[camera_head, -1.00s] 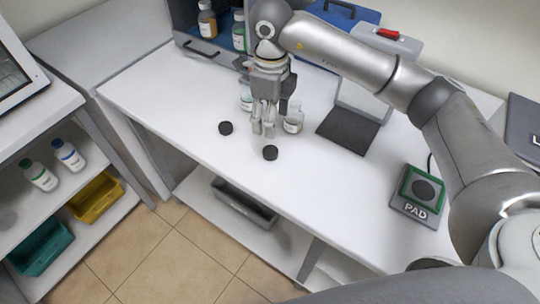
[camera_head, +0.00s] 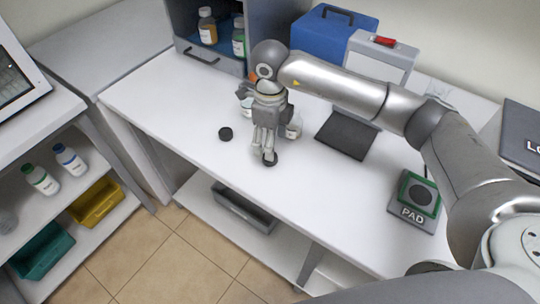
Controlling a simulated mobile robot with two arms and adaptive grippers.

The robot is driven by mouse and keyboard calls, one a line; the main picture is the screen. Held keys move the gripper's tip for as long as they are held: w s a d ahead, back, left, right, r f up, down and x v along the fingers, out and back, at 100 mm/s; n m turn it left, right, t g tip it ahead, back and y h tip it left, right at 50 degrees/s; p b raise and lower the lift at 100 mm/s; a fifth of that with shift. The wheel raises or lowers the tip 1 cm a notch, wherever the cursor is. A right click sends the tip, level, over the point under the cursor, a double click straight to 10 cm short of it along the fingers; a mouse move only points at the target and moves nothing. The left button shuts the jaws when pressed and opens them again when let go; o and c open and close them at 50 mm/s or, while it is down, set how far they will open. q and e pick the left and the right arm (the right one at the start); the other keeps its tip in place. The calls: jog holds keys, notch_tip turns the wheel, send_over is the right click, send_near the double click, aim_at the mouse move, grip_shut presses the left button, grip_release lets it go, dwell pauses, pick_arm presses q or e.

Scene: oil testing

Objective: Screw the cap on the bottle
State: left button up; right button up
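Two black caps lie on the white table: one cap (camera_head: 225,134) is clear on the left, the other cap (camera_head: 270,160) is at my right gripper's fingertips. My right gripper (camera_head: 266,153) points down at that cap, low over the table, and partly hides it. Whether the fingers have closed on it cannot be made out. One bottle (camera_head: 294,129) stands just right of the gripper, partly covered by it. Another bottle (camera_head: 246,106) stands behind the gripper on the left, also partly hidden. My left gripper is not in view.
A dark mat (camera_head: 346,137) lies right of the bottles, and a green-framed PAD device (camera_head: 415,197) sits farther right. A blue case (camera_head: 333,32) and a grey case (camera_head: 381,58) stand at the back. A cabinet holds capped bottles (camera_head: 207,27). The table's front is clear.

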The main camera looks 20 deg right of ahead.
jog(key=shift+s+f+p, duration=0.1)
jog(key=shift+f+p, duration=0.25)
jog(key=shift+p, duration=0.1)
jog(key=f, duration=0.1)
jog(key=f+p, duration=0.1)
jog(key=f, duration=0.1)
jog(key=shift+a+f+p, duration=0.25)
jog(key=shift+p, duration=0.05)
jog(key=shift+f, duration=0.5)
jog(key=c, duration=0.8)
